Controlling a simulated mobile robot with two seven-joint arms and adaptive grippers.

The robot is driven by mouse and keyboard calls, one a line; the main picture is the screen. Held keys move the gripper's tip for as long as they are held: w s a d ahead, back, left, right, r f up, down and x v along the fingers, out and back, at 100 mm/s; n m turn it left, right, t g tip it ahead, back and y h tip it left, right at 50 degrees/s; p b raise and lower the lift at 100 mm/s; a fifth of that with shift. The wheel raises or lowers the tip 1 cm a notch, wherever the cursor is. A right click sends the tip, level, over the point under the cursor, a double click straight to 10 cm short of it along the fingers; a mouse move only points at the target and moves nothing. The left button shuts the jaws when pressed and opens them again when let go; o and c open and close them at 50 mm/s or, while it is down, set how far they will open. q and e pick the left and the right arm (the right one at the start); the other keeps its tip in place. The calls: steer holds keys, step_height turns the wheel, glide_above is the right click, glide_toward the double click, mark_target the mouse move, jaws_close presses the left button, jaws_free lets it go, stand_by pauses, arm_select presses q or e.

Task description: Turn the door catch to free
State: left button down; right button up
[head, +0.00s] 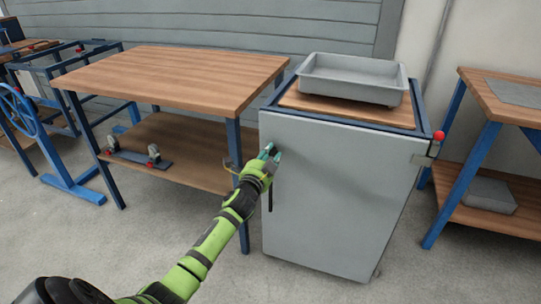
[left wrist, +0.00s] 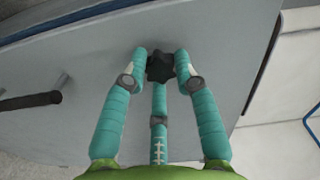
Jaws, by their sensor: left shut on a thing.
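The door catch (left wrist: 160,66) is a small black lobed knob on the grey cabinet door (head: 335,190). In the left wrist view my left gripper (left wrist: 161,62) has its teal fingers closed around the knob, with one finger below it. In the head view the left gripper (head: 269,153) is at the upper left of the door, and its fingers hide most of the catch. How far the catch is turned cannot be told. A black bar handle (head: 270,195) is on the door below the gripper; it also shows at the left of the left wrist view (left wrist: 30,101). My right gripper is not in view.
A grey tray (head: 353,80) stands on the cabinet's wooden top. A red knob (head: 438,135) sticks out at the cabinet's right corner. A wooden workbench (head: 175,77) stands close at left, another bench (head: 505,107) at right. The floor in front of the cabinet is clear.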

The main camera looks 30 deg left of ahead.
arm_select(q)
steer(key=c, duration=1)
jaws_free()
steer(key=shift+s+a, duration=0.1)
steer(key=shift+a, duration=0.35)
steer(key=shift+o, duration=0.2)
steer(key=shift+d, duration=0.15)
steer(key=v, duration=1.2)
